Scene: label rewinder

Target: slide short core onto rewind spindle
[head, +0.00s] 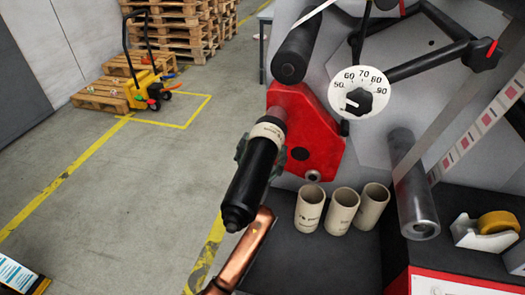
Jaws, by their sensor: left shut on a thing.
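The rewind spindle (252,183) is a black cylinder that sticks out toward me from the red housing (318,130). A short cream core (267,131) with dark print is around the spindle, near its inner end by the housing. My left gripper (260,152) is shut on this core, with dark finger parts showing on both sides of the spindle. The spindle hides much of the gripper. My copper-coloured left arm link comes up from below. My right gripper is not in view.
Three cream cores (342,211) stand upright on the dark shelf (305,262) below the housing. A metal roller (413,190), a tape dispenser (482,230) and a dial (359,92) are to the right. A yellow pallet truck (145,85) stands far left; the floor between is open.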

